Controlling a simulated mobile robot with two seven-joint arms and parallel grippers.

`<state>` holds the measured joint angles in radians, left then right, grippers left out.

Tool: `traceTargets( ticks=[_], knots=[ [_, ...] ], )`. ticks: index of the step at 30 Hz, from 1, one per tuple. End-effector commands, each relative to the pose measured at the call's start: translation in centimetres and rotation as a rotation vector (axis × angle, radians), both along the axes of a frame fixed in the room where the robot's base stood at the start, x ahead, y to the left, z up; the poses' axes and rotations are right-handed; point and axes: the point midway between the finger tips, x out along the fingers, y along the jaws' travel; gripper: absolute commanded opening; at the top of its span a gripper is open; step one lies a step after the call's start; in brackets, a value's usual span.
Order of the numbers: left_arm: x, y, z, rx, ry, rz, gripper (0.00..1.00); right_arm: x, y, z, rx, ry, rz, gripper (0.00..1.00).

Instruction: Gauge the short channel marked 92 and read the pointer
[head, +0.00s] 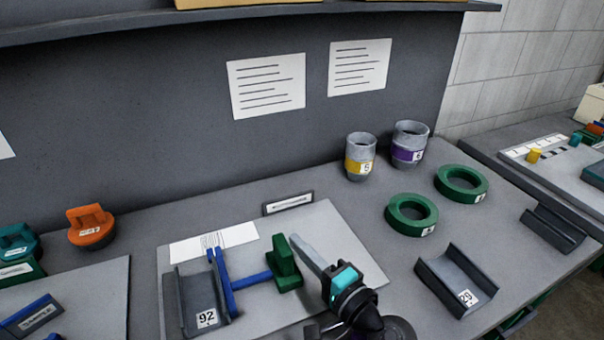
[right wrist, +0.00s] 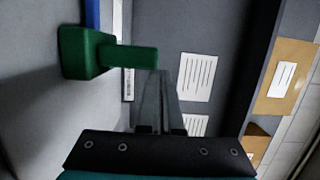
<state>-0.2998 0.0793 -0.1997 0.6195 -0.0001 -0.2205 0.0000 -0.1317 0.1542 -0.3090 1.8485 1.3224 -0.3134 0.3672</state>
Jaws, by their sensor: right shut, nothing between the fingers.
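The short dark channel marked 92 (head: 188,312) lies on a grey board (head: 262,312) on the bench. A blue gauge piece (head: 224,285) stands at its right side, and I cannot tell whether they touch. A blue bar runs right from it to a green handle block (head: 283,268). A white card with fine lines (head: 213,242) lies behind; no pointer reading can be made out. My right gripper (head: 299,241) is shut and empty, just right of the green handle. In the right wrist view the green handle (right wrist: 105,54) reaches close to its fingertips (right wrist: 160,75); contact is unclear.
A channel marked 20 (head: 455,280) lies to the right. Green rings (head: 411,215) and grey cups with yellow (head: 360,156) and purple (head: 409,143) bands stand behind it. An orange knobbed piece (head: 91,227) stands at left. A small label stand (head: 288,202) is behind the board.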

Motion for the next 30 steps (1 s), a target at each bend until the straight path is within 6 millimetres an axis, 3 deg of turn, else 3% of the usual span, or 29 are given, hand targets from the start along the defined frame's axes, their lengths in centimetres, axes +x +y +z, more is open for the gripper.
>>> traceTargets(
  ticks=[1,21,30],
  knots=[
    [0.0,0.1,1.2,0.001,0.001,0.000,0.68,-0.1,0.5,2.0,0.012,-0.010,0.011,0.00],
    [-0.1,0.2,8.5,0.002,0.001,0.000,0.68,0.1,0.0,12.8,0.007,-0.008,-0.003,0.00],
    [0.0,0.1,10.5,0.002,0.001,-0.001,0.68,0.2,-0.1,17.2,0.007,-0.008,-0.004,0.00]
  ],
)
